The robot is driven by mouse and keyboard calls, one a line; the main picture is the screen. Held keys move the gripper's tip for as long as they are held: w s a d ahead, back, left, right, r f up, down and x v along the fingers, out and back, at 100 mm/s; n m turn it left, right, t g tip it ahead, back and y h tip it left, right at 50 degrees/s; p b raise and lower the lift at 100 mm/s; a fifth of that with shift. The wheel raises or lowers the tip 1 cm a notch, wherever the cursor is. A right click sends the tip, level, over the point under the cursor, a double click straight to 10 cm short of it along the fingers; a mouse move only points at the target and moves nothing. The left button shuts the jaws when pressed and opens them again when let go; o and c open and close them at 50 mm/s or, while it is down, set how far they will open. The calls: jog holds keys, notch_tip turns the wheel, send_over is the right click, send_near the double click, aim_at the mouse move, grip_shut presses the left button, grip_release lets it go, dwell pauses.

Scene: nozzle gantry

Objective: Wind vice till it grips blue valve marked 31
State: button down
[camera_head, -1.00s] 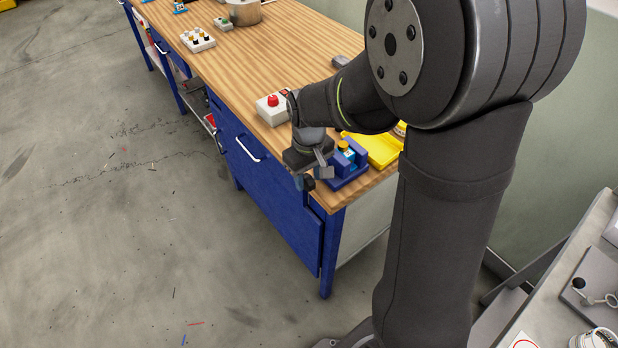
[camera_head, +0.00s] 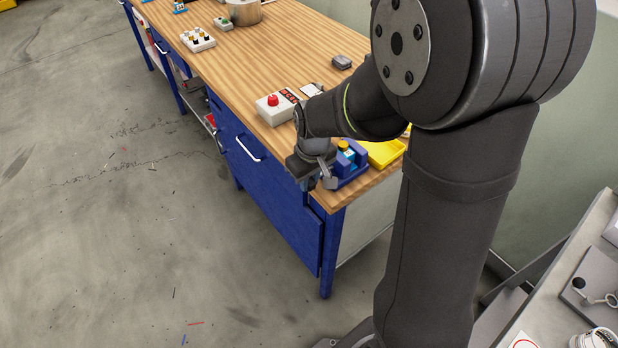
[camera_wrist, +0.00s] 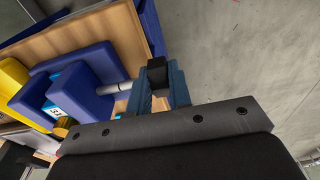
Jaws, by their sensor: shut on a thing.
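The blue vice (camera_head: 350,178) sits at the near right corner of the workbench. It also shows in the wrist view (camera_wrist: 94,62), with a pale screw shaft running from its jaw toward my gripper. The blue valve (camera_head: 346,152), with a yellow-orange top, stands upright between the vice jaws. In the wrist view the valve (camera_wrist: 57,113) shows a white label with a "3"; the rest is hidden. I cannot tell whether both jaws touch it. My gripper (camera_wrist: 156,92) is shut on the black vice handle (camera_wrist: 156,72) at the shaft's outer end, just off the bench edge.
A yellow tray (camera_head: 386,153) lies just behind the vice. A white box with a red button (camera_head: 272,108) stands to its left on the bench (camera_head: 262,60). A dark grey block (camera_head: 342,62) lies farther back. The floor before the bench is open.

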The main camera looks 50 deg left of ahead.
jog(key=shift+d+f+y, duration=0.15)
jog(key=shift+d+y, duration=0.05)
jog(key=shift+y, duration=1.3)
jog(key=c, duration=1.3)
grip_release()
jog(key=v, duration=1.7)
jog(key=shift+d+r, duration=0.1)
jog(key=shift+r, duration=0.1)
